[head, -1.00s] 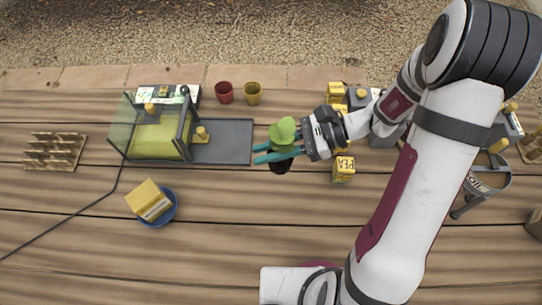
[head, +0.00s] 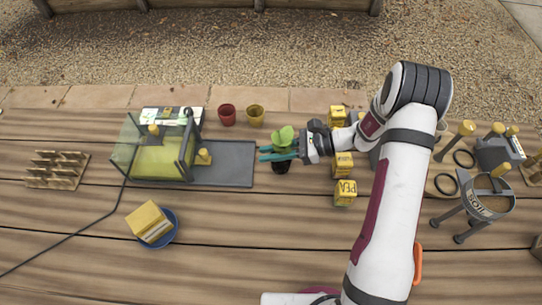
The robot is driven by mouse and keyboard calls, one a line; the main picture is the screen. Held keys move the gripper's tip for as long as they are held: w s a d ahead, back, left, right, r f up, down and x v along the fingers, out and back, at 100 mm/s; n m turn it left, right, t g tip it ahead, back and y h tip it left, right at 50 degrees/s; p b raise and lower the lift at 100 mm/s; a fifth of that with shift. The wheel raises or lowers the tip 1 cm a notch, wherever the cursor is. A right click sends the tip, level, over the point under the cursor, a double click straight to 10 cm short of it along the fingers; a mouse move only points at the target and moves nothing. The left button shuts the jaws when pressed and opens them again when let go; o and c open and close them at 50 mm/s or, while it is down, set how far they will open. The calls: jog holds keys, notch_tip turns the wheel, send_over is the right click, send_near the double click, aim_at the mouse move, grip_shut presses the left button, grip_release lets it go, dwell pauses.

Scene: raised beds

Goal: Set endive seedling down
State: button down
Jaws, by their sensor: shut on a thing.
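The endive seedling, with bright green leaves (head: 283,136) and a dark pot (head: 281,168), is right of the grey mat (head: 226,163). My gripper (head: 279,153) reaches in from the right. Its teal fingers are shut on the seedling, with the leaves showing above them and the pot below. I cannot tell from this view whether the pot touches the table.
A red pot (head: 227,115) and a yellow pot (head: 256,116) stand behind. Yellow seed boxes, one marked PEA (head: 345,192), stand to the right.

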jog(key=shift+f, duration=1.1)
jog(key=c, duration=0.8)
grip_release()
jog(key=shift+f, duration=0.1)
